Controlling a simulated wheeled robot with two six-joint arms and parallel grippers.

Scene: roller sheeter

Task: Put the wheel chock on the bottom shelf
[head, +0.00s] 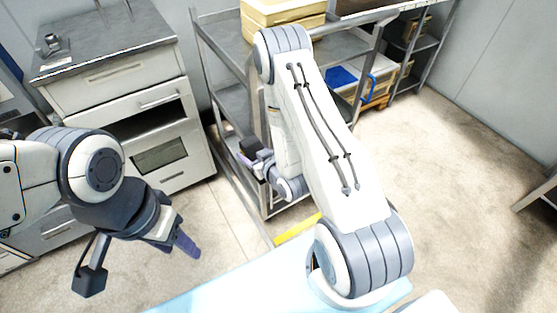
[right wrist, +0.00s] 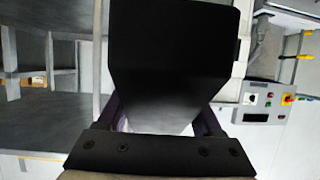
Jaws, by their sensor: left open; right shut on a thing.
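The wheel chock (right wrist: 175,65) is a large black block filling the middle of the right wrist view. My right gripper (right wrist: 160,122) is shut on it, with purple fingers on either side. In the head view my right arm reaches over to the grey metal shelf rack (head: 222,35), and the right gripper (head: 250,158) is at the rack's open side, partly covered by my own arm. I cannot make out the chock clearly there. My left gripper (head: 178,243) is open and empty at the lower left, away from the rack. The bottom shelf is largely hidden by my right arm.
A grey drawer cabinet (head: 120,75) stands left of the rack. A yellowish box (head: 283,12) sits on the rack's top. Another shelf unit (head: 415,45) stands behind at the right. A control panel (right wrist: 265,98) shows in the right wrist view. The floor (head: 460,190) at right is clear.

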